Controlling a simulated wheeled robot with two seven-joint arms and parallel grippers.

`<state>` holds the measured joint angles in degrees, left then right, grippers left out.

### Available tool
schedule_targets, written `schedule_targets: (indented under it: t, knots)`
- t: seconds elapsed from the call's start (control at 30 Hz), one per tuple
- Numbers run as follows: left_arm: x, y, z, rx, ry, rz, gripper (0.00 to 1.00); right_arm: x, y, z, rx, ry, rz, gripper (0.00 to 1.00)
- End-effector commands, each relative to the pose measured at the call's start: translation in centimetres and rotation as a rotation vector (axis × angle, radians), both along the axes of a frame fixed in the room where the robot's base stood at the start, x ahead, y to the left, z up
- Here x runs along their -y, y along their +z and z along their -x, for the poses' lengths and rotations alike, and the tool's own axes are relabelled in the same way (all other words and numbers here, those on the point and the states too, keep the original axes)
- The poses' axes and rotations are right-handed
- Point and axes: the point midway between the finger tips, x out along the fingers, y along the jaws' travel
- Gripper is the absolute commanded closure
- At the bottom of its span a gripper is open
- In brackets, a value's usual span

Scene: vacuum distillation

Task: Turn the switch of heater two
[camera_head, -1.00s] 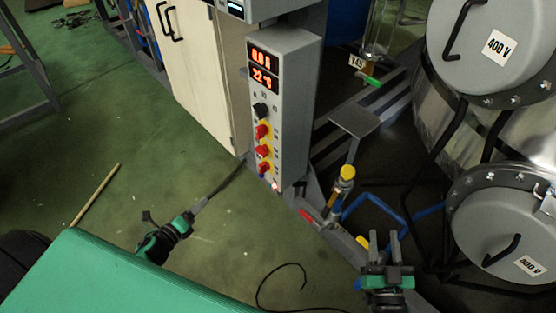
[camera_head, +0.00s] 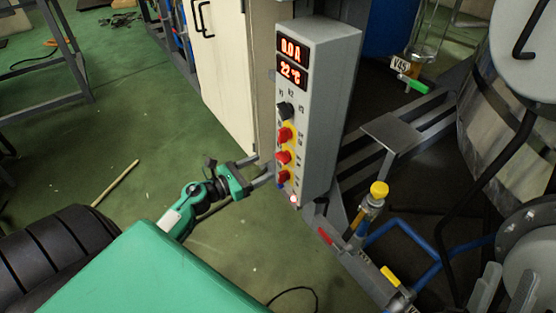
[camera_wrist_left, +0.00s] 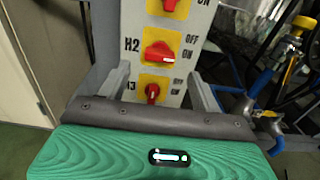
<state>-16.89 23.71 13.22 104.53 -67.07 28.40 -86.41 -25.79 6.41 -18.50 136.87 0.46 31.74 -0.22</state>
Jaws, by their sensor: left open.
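The heater two switch, a red knob on a yellow plate marked H2, shows in the left wrist view (camera_wrist_left: 159,54) with its handle roughly sideways. In the head view it is the middle red knob (camera_head: 283,157) on the grey control box (camera_head: 331,110). My left gripper (camera_head: 262,171) is open, its fingers pointing at the lower part of the panel. In the wrist view its two fingers (camera_wrist_left: 160,92) stand apart on either side of the H3 knob (camera_wrist_left: 152,92), below H2. No knob is gripped. My right gripper (camera_head: 505,293) is open and empty at the bottom right.
A red H1 knob (camera_head: 285,135) and a black knob (camera_head: 285,110) sit above H2. A pale cabinet (camera_head: 221,75) stands left of the box. A yellow-capped valve (camera_head: 378,190) and blue pipes (camera_head: 415,240) lie to the right.

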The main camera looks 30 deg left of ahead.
Motion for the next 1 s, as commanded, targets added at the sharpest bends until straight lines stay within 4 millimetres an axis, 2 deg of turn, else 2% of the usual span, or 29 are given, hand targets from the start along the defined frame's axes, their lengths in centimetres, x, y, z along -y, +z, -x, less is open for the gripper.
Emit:
schedule_targets:
  t: [0.03, 0.2, 0.4, 0.83, 1.0]
  knots:
    - [0.4, 0.1, -1.0, 0.003, -0.002, 0.001, 0.35, 0.0, 0.0, 0.0, 0.002, 0.0, -0.001, 0.64]
    - [1.5, 0.1, -3.7, 0.001, -0.001, 0.002, 0.35, 0.0, 0.0, 0.0, 0.006, -0.001, -0.001, 0.64]
    - [2.4, 0.0, -5.7, 0.0, 0.0, 0.002, 0.35, 0.1, 0.0, 0.1, 0.007, -0.003, -0.002, 0.64]
    - [2.7, 0.0, -6.4, -0.001, 0.0, 0.003, 0.35, 0.1, 0.1, 0.1, 0.009, -0.003, -0.003, 0.64]
    - [2.7, 0.0, -6.4, -0.001, 0.0, 0.003, 0.68, 0.1, 0.1, 0.1, 0.01, -0.003, -0.003, 0.64]
